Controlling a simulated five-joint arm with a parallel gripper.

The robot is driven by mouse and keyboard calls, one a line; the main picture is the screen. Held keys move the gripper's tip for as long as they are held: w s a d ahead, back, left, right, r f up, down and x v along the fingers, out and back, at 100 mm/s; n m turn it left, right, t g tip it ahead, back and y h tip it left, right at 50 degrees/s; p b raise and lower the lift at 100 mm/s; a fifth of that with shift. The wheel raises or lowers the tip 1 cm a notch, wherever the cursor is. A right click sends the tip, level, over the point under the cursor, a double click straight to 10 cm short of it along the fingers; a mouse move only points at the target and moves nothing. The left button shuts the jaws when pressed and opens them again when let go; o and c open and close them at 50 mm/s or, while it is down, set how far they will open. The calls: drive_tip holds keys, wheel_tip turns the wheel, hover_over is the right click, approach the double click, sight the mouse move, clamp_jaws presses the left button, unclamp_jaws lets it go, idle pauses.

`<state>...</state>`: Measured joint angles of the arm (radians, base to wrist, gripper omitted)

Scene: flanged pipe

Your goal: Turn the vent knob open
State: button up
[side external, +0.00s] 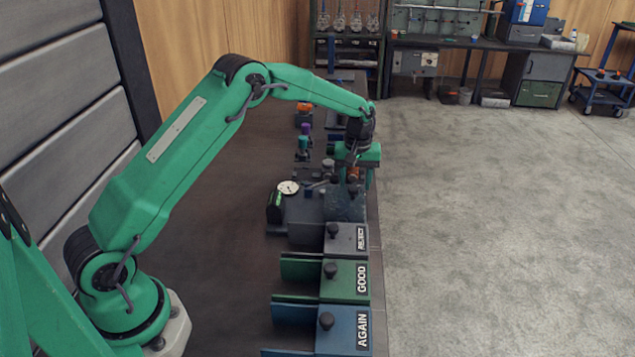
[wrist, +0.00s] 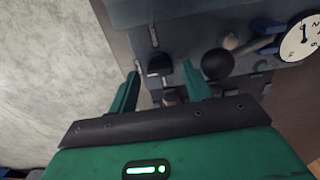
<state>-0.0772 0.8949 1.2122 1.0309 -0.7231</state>
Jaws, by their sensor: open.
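My gripper (wrist: 160,72) is open, its two green fingers spread over the dark fixture in the wrist view. A small black knob (wrist: 160,65) shows between the fingertips; I cannot tell if they touch it. A larger round dark knob (wrist: 217,65) sits just right of the right finger. Neither bears a readable label, so I cannot tell which is the vent knob. In the side view my gripper (side external: 352,158) is low over the far part of the grey fixture (side external: 343,207), and hides some small parts there.
A white dial gauge (side external: 288,187) stands at the fixture's left, with a blue lever (wrist: 265,35) near it in the wrist view. Nearer are grey REJECT (side external: 342,238), green GOOD (side external: 340,282) and blue AGAIN (side external: 338,330) bins with black knobs. The table's left part is clear.

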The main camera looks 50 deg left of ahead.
drive_tip(key=shift+s+f+m, duration=0.1)
drive_tip(key=shift+m, duration=0.3)
